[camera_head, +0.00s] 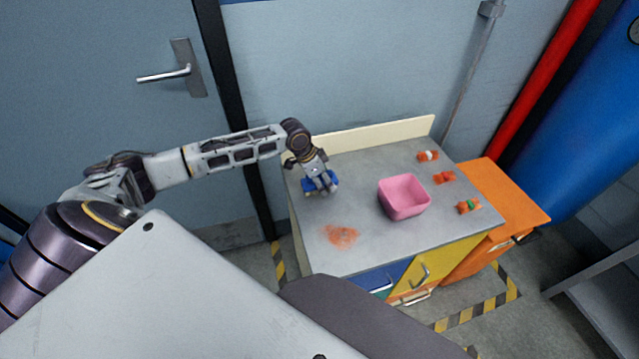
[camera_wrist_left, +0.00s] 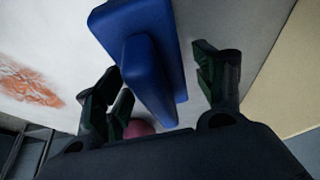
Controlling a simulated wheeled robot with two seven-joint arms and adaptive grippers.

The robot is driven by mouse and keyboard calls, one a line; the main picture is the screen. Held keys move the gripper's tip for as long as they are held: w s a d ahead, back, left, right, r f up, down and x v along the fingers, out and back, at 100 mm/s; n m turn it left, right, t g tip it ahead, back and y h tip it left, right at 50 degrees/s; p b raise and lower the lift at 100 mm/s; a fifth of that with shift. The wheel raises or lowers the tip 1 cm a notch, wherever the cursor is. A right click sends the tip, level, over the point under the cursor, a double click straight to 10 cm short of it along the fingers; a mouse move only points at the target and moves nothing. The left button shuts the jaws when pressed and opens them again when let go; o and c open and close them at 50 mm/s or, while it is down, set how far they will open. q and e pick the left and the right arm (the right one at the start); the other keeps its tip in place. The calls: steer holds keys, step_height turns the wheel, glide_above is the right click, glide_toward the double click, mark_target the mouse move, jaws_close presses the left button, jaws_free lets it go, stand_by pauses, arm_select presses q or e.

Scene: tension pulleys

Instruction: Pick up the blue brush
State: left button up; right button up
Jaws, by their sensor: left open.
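The blue brush (camera_head: 309,187) is on the grey cabinet top, near its back left corner, partly hidden by my left gripper (camera_head: 325,188). In the left wrist view the brush (camera_wrist_left: 150,60) is a blue block with a raised blue handle. It lies between the two dark fingers of my left gripper (camera_wrist_left: 160,88). The fingers are open, with gaps visible on both sides of the brush. My right gripper is in neither view.
A pink bin (camera_head: 404,197) stands on the cabinet top (camera_head: 365,165), right of the brush. An orange stain (camera_head: 341,236) lies towards the front. Small orange items (camera_head: 444,177) line the right side. A low cream ledge (camera_head: 385,134) runs along the back.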

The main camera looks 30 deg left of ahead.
arm_select(q)
steer(key=shift+c, duration=1.5)
steer(key=c, duration=0.9)
steer(key=shift+r, duration=0.9)
step_height(320, 180, up, 7)
steer(key=shift+f+p, duration=0.1)
steer(key=shift+p, duration=0.45)
steer(key=shift+r, duration=0.75)
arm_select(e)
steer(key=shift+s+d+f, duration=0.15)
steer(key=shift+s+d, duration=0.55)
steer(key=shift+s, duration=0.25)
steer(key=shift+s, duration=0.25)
